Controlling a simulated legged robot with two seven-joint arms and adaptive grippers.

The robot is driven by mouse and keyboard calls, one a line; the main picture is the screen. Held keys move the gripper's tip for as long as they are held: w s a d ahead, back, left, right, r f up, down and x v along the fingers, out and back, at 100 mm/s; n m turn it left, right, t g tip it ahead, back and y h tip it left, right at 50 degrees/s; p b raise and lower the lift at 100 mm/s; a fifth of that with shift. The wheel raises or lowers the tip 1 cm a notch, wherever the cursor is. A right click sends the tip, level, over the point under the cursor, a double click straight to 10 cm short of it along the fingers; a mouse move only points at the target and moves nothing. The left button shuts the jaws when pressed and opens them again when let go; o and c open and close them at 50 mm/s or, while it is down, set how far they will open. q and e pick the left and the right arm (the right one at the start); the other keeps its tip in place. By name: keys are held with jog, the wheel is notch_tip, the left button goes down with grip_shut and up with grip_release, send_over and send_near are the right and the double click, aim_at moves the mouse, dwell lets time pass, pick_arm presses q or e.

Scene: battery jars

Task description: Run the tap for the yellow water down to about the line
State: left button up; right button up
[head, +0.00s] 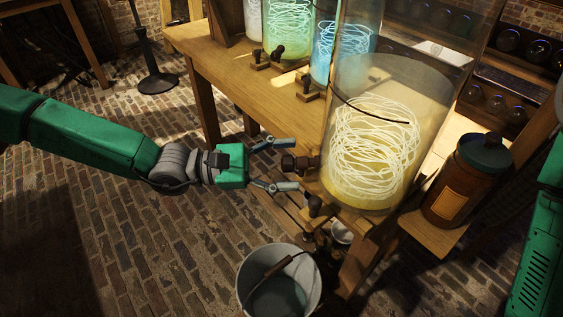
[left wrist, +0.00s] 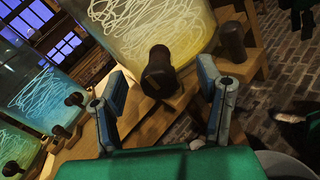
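The jar of yellow water (head: 372,160) stands at the near end of the wooden bench, with a white coiled strand inside. A dark line runs around its glass above the coil. The water level is hard to make out. Its dark tap (head: 299,163) sticks out low on the left side. My left gripper (head: 272,164) is open just left of the tap, one finger on each side, apart from it. The left wrist view shows the tap (left wrist: 158,72) between the spread fingers (left wrist: 162,105). At the right edge only a green part of my right arm shows; its gripper is hidden.
A metal bucket (head: 279,284) stands on the brick floor below the tap. A brown jar with a dark lid (head: 466,180) stands right of the yellow jar. Green (head: 289,30) and blue (head: 342,45) jars with taps stand farther back on the bench (head: 205,52).

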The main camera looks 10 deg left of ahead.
pick_arm(q)
jog(key=p+v, duration=0.1)
jog(key=v, duration=0.4)
dwell(0.3)
dwell(0.4)
